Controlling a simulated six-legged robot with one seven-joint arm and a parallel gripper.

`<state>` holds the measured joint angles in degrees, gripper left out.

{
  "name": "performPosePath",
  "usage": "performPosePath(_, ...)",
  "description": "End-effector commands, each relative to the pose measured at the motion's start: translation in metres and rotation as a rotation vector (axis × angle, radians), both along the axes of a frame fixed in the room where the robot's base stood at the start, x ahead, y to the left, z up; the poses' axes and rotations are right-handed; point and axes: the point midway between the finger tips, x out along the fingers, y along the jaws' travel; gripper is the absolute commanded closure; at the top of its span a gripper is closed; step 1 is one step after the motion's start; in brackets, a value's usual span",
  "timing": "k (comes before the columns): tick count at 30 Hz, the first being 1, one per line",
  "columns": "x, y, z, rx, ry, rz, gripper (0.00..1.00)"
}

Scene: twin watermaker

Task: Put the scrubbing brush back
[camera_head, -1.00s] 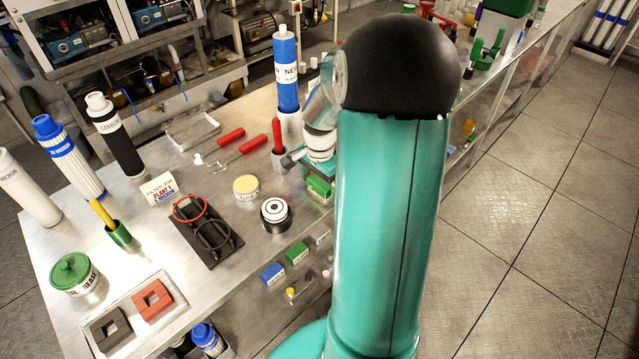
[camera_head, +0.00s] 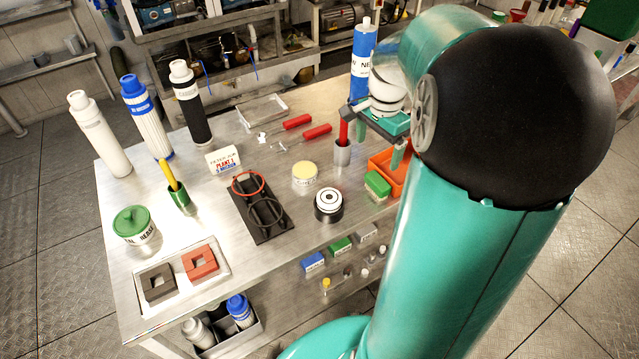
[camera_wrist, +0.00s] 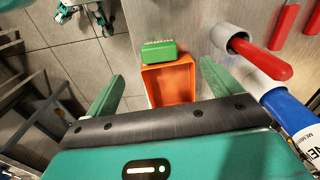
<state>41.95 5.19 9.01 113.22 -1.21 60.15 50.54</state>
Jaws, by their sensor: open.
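The green scrubbing brush (camera_head: 377,184) is a small block on the bench's near right edge. In the wrist view the brush (camera_wrist: 158,51) shows a pale bristly side and sits by the far end of an orange tray (camera_wrist: 168,85). I cannot tell whether it touches or overlaps the tray's rim. The orange tray (camera_head: 384,163) is partly hidden by my arm in the head view. My gripper (camera_wrist: 163,65) is open and empty, above the tray, its fingers spread to either side of tray and brush. In the head view my gripper (camera_head: 380,140) is partly hidden.
A grey cup (camera_head: 342,153) with a red-handled tool stands close to the gripper, with a blue filter cartridge (camera_head: 362,60) behind it. A black-and-white round part (camera_head: 328,204) and a yellow-topped jar (camera_head: 305,176) stand to the left. The bench edge drops to floor.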

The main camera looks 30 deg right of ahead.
Motion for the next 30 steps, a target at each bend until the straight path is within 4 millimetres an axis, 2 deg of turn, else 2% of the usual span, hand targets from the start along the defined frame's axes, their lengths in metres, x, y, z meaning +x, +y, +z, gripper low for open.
performPosePath(1,0.001,0.019,0.011,-0.022,-0.019,0.074,0.11)
performPosePath(5,-0.006,0.073,0.038,-0.085,-0.075,0.325,0.11)
performPosePath(9,-0.025,0.13,0.06,-0.155,-0.143,0.615,0.11)
performPosePath(15,-0.064,0.198,0.077,-0.253,-0.252,1.02,0.11)
performPosePath(18,-0.084,0.223,0.079,-0.297,-0.307,1.199,0.11)
performPosePath(21,-0.098,0.239,0.079,-0.331,-0.349,1.328,0.11)
performPosePath(24,-0.106,0.247,0.078,-0.35,-0.371,1.399,0.11)
performPosePath(30,-0.108,0.248,0.077,-0.355,-0.375,1.418,0.11)
